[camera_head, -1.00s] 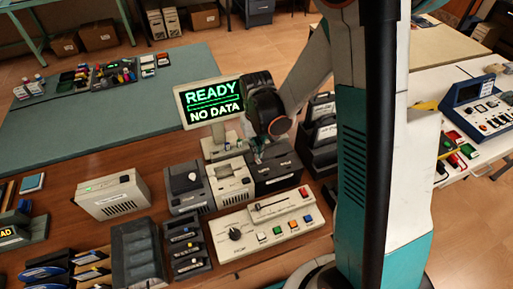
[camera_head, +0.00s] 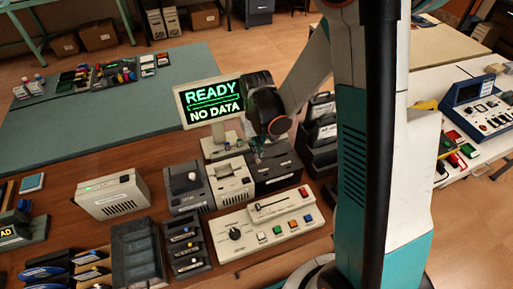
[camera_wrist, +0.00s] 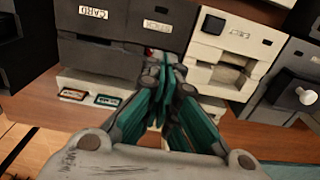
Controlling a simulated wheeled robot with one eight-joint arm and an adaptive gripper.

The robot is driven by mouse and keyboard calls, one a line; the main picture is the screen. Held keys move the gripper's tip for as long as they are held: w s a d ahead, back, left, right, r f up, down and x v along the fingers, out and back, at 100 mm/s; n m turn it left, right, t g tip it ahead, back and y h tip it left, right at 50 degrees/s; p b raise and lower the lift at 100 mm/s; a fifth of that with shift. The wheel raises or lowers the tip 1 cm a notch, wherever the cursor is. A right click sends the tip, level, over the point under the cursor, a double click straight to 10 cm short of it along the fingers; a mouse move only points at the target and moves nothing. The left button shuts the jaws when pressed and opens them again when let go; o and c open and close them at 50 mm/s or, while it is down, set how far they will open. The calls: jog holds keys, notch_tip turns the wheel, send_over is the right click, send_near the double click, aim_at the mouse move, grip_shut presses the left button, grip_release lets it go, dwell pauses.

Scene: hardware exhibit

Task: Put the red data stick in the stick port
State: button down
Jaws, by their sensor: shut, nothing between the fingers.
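In the wrist view, a dark unit (camera_wrist: 110,58) bears a CARD label and a second label that looks like STICK. A small red bit (camera_wrist: 150,53), apparently the red data stick, shows at the unit's face just below the second label. My gripper (camera_wrist: 158,75) is shut and empty, its tips right at the red bit and hiding most of it and the port. I cannot tell how deep the red bit sits. In the head view my gripper (camera_head: 258,152) is low over the dark unit (camera_head: 278,178), partly hidden by my arm.
A screen (camera_head: 211,101) reads READY, NO DATA. A pale unit (camera_head: 232,183) stands beside the dark one, and a control panel (camera_head: 268,222) lies in front. In the wrist view, small cartridges (camera_wrist: 107,101) lie on a pale ledge close to my fingers.

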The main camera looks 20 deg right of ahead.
jog(key=shift+w+f+b, duration=0.2)
jog(key=shift+f+b, duration=0.75)
jog(key=shift+b, duration=0.15)
dwell(1.4)
jog(key=shift+r, duration=0.15)
jog(key=shift+r+p, duration=2.25)
jog(key=shift+r, duration=1.2)
jog(key=s+r+t+b, duration=0.7)
jog(key=s+r+b, duration=0.2)
jog(key=s, duration=0.6)
jog(key=shift+s+r, duration=0.2)
jog(key=shift+r, duration=0.35)
